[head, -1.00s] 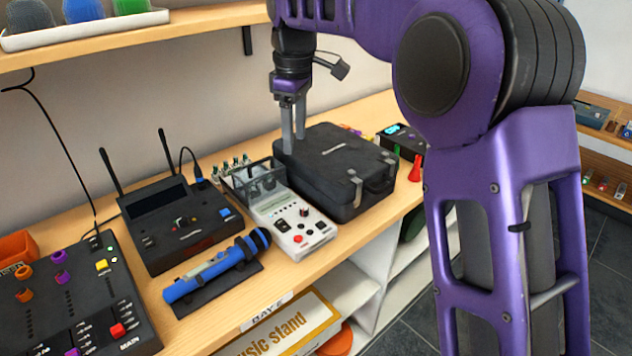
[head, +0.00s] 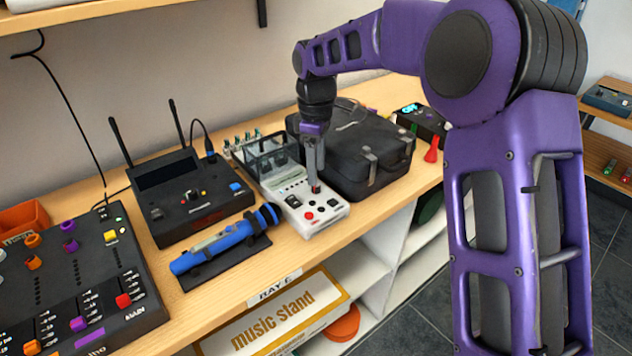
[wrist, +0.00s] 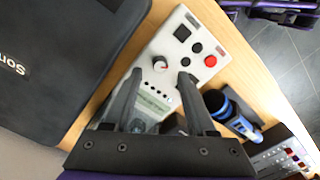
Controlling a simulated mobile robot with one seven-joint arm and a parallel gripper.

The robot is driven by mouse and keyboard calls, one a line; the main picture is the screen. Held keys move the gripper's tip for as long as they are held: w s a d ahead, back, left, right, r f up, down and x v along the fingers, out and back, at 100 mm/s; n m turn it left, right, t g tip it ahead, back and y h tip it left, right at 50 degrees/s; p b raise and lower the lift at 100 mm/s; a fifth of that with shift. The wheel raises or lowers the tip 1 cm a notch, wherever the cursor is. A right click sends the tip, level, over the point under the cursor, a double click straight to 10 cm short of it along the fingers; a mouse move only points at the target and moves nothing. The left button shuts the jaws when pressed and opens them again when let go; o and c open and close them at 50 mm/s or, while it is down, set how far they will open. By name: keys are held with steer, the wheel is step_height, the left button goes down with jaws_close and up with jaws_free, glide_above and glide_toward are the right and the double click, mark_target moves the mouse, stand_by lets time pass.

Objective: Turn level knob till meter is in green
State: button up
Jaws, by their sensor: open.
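A white instrument (head: 322,219) stands on the wooden shelf, with a clear-windowed housing (head: 272,158) at its back. Its panel shows a round knob with a red pointer mark (wrist: 160,64), a red button (wrist: 210,61), a small black control (wrist: 197,48) and a black switch (wrist: 182,33). No knob label is readable. My gripper (head: 316,187) is open and points down over the panel. In the wrist view its fingertips (wrist: 160,75) lie on either side of the pointer knob; I cannot tell whether they touch it. I cannot make out the meter's needle or green zone.
A black case (head: 355,150) stands close on the right. A blue microphone-like device (head: 215,242) lies left, beside a black receiver (head: 185,195) with two antennas. A mixer (head: 75,290) is at far left. The shelf's front edge is close to the instrument.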

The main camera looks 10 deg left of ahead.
mark_target(316, 187)
steer(key=shift+f, duration=1.9)
jaws_close()
